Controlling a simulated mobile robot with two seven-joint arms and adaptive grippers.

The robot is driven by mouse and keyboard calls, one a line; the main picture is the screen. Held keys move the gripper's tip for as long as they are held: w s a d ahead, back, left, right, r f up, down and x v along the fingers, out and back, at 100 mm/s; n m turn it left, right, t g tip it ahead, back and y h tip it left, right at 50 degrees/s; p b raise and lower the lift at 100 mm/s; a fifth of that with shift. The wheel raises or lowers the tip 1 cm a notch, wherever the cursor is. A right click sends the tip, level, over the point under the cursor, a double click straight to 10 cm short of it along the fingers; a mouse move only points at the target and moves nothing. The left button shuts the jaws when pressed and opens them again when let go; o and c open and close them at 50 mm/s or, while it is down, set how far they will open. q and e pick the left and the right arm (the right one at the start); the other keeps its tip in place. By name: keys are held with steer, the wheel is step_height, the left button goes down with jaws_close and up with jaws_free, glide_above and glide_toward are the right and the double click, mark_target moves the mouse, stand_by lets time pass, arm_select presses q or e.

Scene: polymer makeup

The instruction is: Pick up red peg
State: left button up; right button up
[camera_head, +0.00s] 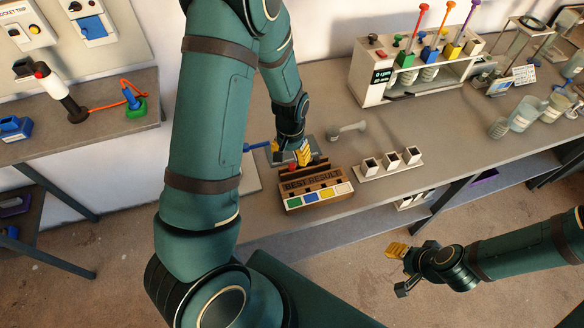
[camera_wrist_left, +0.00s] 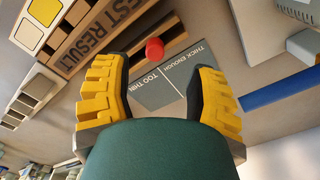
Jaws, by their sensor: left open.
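The red peg (camera_wrist_left: 154,50) shows as a round red end between and just beyond the yellow fingers of my left gripper (camera_wrist_left: 157,78) in the left wrist view. The gripper is open, with a clear gap on both sides of the peg. In the head view my left gripper (camera_head: 290,156) points down at the back edge of the wooden BEST RESULT holder (camera_head: 315,182). There a small bit of red (camera_head: 292,166) shows by the fingers; most of it is hidden. My right gripper (camera_head: 398,268) hangs in front of the bench, its fingers apart and empty.
A grey THICK ENOUGH / TOO THIN plate (camera_wrist_left: 165,92) lies beside the holder. A blue bar (camera_wrist_left: 280,92) lies to its right. A stand with coloured handles (camera_head: 415,75) is behind.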

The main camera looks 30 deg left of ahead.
mark_target(292, 165)
arm_select(q)
steer(key=f, duration=0.4)
steer(key=shift+s+d+f, duration=0.15)
steer(key=shift+d+f, duration=0.15)
steer(key=shift+f, duration=0.1)
jaws_close()
